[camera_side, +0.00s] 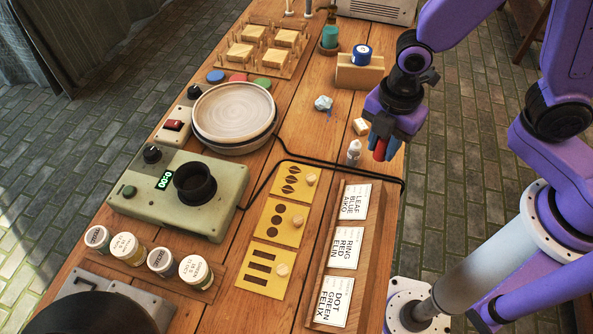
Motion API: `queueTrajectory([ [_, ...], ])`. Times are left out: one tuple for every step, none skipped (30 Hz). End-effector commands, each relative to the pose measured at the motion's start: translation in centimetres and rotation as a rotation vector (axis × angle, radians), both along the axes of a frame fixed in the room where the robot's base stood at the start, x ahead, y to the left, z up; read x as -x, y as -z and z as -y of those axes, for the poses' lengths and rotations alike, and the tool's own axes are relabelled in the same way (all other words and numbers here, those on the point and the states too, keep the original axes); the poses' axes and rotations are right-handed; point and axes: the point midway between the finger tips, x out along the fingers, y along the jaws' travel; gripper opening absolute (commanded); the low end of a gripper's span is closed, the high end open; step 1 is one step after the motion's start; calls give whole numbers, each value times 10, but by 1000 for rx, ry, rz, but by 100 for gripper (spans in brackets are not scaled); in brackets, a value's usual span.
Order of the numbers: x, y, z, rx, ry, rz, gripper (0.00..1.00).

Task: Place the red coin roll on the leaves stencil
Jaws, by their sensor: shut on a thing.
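My gripper (385,146) is at the right edge of the table, beyond the stencils and up from the label cards. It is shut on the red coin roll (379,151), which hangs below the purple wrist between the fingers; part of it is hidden. The leaves stencil (283,193) is the farthest of three yellow cards on the table, with dark leaf-shaped cut-outs and a round wooden knob. It lies to the lower left of my gripper, and nothing rests on it.
A small white bottle (354,151) stands just left of the roll. A black cable (330,164) runs past the leaves stencil's far edge. A wooden tray (370,235) holds label cards. A plate (233,112) sits on a turntable. A wooden block (359,75) holds a blue roll (362,54).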

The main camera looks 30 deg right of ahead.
Motion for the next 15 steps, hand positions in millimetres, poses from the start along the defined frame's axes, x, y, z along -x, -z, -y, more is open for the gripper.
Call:
queueTrajectory([
  [4,-2,-8,-2,-18,2,0],
  [7,-2,-11,-2,-25,1,0],
  [8,-3,-14,-2,-29,1,0],
  [9,-3,-16,-1,-32,1,0],
  [8,-3,-18,0,-34,1,0],
  [7,-1,-20,0,-35,0,0],
  [4,0,-22,0,-35,0,0],
  [1,2,-24,0,-35,0,0],
  [-4,5,-27,1,-34,-1,0],
  [-8,7,-30,1,-34,-1,0],
  [-12,9,-33,0,-34,-1,0],
  [-18,13,-37,0,-33,-1,0],
  [-23,15,-40,1,-33,-1,0],
  [-28,18,-43,0,-33,-1,0],
  [-34,21,-48,0,-34,0,0],
])
